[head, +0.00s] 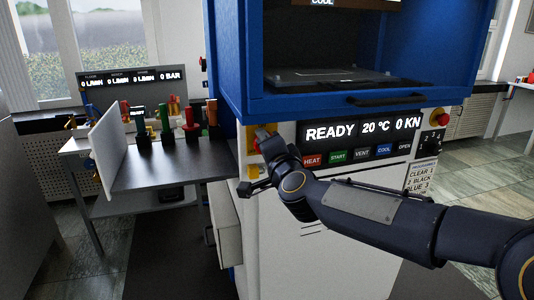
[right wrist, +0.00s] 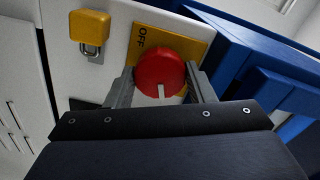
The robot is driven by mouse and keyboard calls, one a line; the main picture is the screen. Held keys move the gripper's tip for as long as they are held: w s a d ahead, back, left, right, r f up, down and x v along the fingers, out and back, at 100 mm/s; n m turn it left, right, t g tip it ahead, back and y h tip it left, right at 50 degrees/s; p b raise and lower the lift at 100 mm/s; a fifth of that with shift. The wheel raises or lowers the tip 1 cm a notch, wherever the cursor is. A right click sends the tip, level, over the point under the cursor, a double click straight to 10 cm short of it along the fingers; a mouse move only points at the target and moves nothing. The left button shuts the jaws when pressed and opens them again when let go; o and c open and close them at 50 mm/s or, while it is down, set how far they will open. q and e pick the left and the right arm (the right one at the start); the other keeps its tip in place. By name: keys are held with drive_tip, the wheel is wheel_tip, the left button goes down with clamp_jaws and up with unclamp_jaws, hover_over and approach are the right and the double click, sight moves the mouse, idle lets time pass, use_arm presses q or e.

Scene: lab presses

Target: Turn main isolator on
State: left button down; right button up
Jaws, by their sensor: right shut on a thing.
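The main isolator is a red round knob (right wrist: 160,74) with a pale pointer mark, on a yellow plate (right wrist: 189,46) lettered OFF. In the right wrist view the mark points toward the bottom of the picture. My right gripper (right wrist: 162,85) is shut on the knob, one finger on each side. In the head view the gripper (head: 262,160) is at the left side of the press front and hides most of the knob. My left gripper is not in view.
A yellow padlock (right wrist: 89,31) hangs beside the plate. The press panel has a display (head: 362,131), a row of buttons (head: 358,155) and a red emergency button (head: 440,117). A grey side shelf (head: 170,165) with coloured-handled tools stands left of the press.

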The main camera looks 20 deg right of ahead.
drive_tip(key=shift+m+b, duration=0.85)
drive_tip(key=shift+m, duration=1.25)
drive_tip(key=o, duration=1)
drive_tip(key=shift+s, duration=0.1)
drive_tip(key=s, duration=0.7)
drive_tip(key=shift+s+d+p, duration=0.15)
drive_tip(key=shift+s+p, duration=0.15)
drive_tip(key=shift+p, duration=0.05)
